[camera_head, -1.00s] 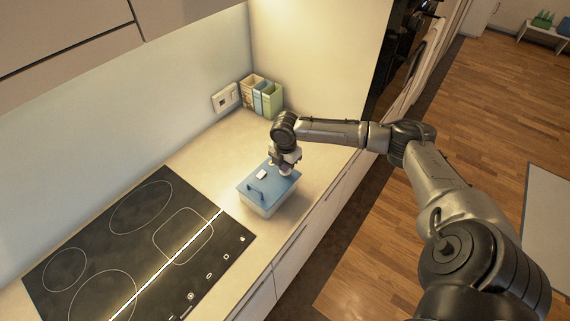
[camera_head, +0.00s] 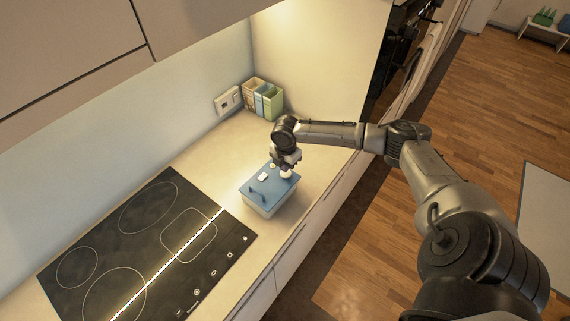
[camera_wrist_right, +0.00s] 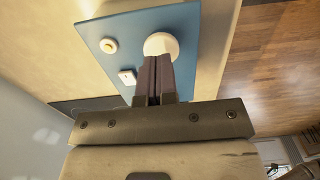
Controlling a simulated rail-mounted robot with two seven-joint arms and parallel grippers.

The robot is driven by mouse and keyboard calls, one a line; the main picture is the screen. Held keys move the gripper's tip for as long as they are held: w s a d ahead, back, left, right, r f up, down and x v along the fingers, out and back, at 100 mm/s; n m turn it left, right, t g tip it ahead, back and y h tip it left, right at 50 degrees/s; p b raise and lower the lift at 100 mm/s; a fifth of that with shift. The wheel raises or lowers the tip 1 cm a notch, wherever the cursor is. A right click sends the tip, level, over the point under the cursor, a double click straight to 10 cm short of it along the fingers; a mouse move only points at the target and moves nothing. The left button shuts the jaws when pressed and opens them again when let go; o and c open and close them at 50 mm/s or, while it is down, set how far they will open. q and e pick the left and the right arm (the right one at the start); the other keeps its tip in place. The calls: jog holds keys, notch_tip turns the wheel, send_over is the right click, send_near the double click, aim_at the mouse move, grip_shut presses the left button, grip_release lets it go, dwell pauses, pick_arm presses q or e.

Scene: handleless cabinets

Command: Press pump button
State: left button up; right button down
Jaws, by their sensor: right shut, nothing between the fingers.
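A box with a blue lid (camera_head: 263,193) and pale sides stands on the counter. I cannot tell for sure which is the pump button. My right gripper (camera_wrist_right: 158,60) is shut and empty, its fingertips at the near edge of the large white knob. Whether they touch or press it is unclear. My left gripper is out of view.
A black cooktop (camera_head: 150,245) lies to the left of the box. Several upright boxes (camera_head: 263,98) stand in the back corner, beside a wall socket (camera_head: 228,100). Upper cabinets (camera_head: 80,50) hang at top left. Bare counter (camera_head: 215,150) lies behind the box.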

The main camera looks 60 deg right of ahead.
notch_tip(320, 180, up, 11)
jog(key=shift+b, duration=0.45)
dwell(0.4)
